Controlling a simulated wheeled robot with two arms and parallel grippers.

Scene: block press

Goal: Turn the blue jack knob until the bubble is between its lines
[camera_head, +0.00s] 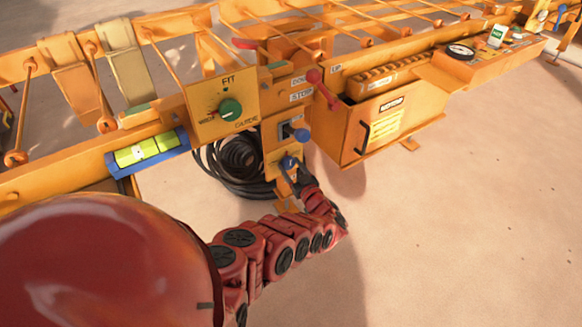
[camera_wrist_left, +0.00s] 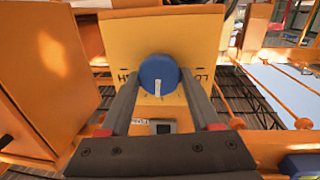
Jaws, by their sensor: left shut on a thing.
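The blue jack knob (camera_wrist_left: 158,72) is a round disc with a white pointer mark facing down in the left wrist view. My left gripper (camera_wrist_left: 160,88) has one finger on each side of it and is shut on it. In the head view the knob (camera_head: 288,162) is small and partly covered by my left gripper (camera_head: 292,172). The spirit level (camera_head: 147,152) has a blue frame and a yellow-green vial with dark lines, on the orange rail at left. The bubble is too small to place surely against the lines. My right gripper is not in view.
A panel with a green dial (camera_head: 230,109) stands up left. A red-ended handle (camera_head: 322,88) and an orange box (camera_head: 385,125) are at right. A coiled black hose (camera_head: 236,165) lies behind. Sandy ground is open at lower right.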

